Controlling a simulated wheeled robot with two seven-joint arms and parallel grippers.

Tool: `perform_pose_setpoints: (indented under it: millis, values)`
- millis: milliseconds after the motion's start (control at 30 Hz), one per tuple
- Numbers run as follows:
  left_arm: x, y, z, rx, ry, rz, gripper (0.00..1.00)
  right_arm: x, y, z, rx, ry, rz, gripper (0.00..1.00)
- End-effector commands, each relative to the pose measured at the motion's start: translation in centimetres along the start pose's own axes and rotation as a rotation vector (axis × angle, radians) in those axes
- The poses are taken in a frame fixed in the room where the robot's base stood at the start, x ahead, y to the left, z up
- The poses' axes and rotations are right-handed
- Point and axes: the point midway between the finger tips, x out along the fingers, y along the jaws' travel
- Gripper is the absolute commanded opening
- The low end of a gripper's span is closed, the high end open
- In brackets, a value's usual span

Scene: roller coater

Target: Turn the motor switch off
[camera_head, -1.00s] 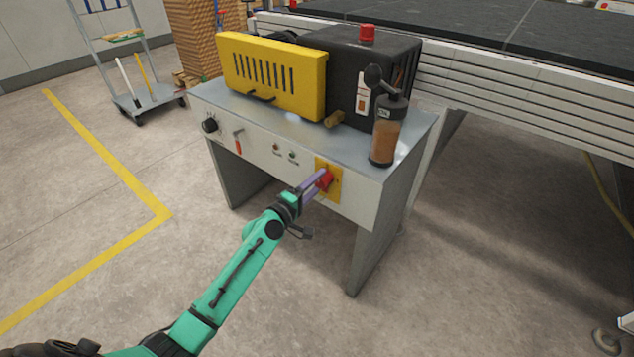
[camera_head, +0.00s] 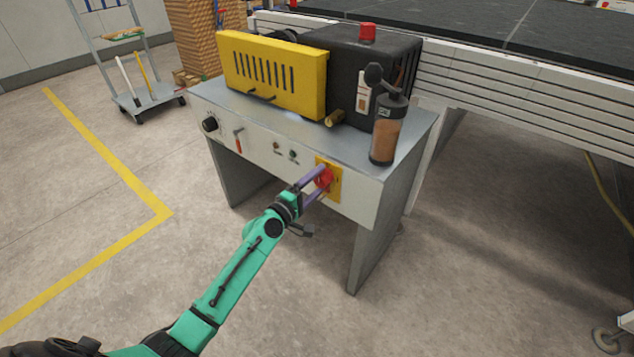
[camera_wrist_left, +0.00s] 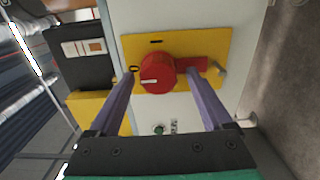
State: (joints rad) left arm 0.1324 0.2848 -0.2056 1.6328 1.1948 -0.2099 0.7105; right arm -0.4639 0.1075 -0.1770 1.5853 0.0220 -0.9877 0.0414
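The motor switch appears to be the red rotary knob (camera_head: 325,179) on a yellow plate (camera_head: 335,190) at the right of the cabinet's front panel. In the left wrist view the red knob (camera_wrist_left: 157,74) has a red handle pointing right, and a white mark on its face. The yellow plate (camera_wrist_left: 215,45) bears a "0" at the knob's left and a dash-like mark above it. My left gripper (camera_head: 319,182) is open, its purple fingers at either side of the knob; in the wrist view the right finger (camera_wrist_left: 160,78) tip is by the handle. Contact cannot be told. My right gripper is out of view.
A yellow guard (camera_head: 275,75), a black housing (camera_head: 345,60) and an amber bottle (camera_head: 385,135) stand on top. Floor before the cabinet is clear.

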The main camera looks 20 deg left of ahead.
Motion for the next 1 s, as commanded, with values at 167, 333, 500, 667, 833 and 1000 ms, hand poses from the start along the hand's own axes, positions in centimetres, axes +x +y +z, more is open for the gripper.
perform_pose_setpoints:
  millis: [167,333,500,667,833,1000]
  values:
    - [-0.2,0.0,0.0,0.001,0.001,0.001,0.83,-0.1,0.0,-0.1,0.0,0.003,0.0,0.5]
    - [-2.6,0.0,-0.1,0.002,0.001,-0.002,0.83,-0.2,0.0,-0.1,0.001,0.007,0.001,0.5]
    - [-7.5,-0.4,0.0,0.003,0.0,-0.005,0.83,0.6,0.1,0.4,0.0,-0.006,0.003,0.5]
    - [-11.8,-0.5,0.1,0.004,-0.003,-0.005,0.83,-1.5,-0.3,-1.3,-0.004,0.011,-0.007,0.5]
    - [-14.2,-0.3,0.0,0.001,0.0,-0.001,0.83,-3.7,-0.8,-2.5,-0.009,0.018,-0.018,0.5]
    - [-14.6,0.0,0.0,0.0,-0.001,0.001,0.83,-4.4,-0.9,-2.6,-0.01,0.017,-0.021,0.5]
